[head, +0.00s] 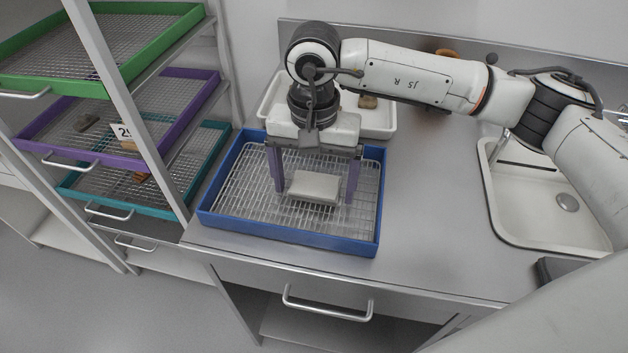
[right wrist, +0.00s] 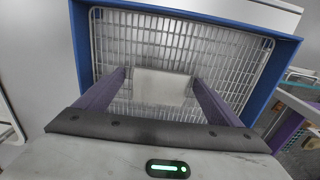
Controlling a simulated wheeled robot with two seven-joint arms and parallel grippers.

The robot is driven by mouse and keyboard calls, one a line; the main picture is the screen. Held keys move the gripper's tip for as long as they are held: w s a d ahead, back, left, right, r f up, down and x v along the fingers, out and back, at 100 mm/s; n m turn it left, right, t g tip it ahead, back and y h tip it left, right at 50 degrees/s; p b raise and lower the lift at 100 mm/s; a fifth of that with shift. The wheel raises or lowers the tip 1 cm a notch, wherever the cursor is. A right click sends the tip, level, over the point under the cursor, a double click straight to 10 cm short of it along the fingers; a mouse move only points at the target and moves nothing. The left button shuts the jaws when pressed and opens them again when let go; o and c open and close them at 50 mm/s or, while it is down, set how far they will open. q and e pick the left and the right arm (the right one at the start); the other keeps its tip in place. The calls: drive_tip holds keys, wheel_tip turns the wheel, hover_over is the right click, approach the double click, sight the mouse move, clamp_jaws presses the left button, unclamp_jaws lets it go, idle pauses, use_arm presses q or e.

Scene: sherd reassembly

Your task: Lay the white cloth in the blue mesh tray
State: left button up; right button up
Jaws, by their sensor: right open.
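The blue mesh tray (head: 290,236) sits on the steel counter, with a wire mesh floor; it also shows in the right wrist view (right wrist: 284,80). The white cloth (head: 314,187), a folded pad, lies on the mesh inside the tray, near its middle. In the right wrist view the cloth (right wrist: 161,87) shows between my fingers. My right gripper (head: 314,190) is open over the tray, with one purple finger on each side of the cloth. Gaps show between the fingers and the cloth. My left gripper is not in view.
A white tray (head: 379,122) with a brown sherd (head: 368,101) stands behind the blue tray. A sink (head: 530,205) is at the right. A rack at the left holds green (head: 130,68), purple (head: 178,130) and teal (head: 190,198) trays. The counter between blue tray and sink is clear.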

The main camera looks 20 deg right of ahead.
sight(314, 189)
drive_tip(key=shift+r, duration=0.1)
drive_tip(key=shift+r+p, duration=0.2)
drive_tip(key=shift+p, duration=0.1)
wheel_tip(314, 189, up, 12)
drive_tip(key=shift+f+b, duration=0.15)
drive_tip(key=shift+b, duration=0.3)
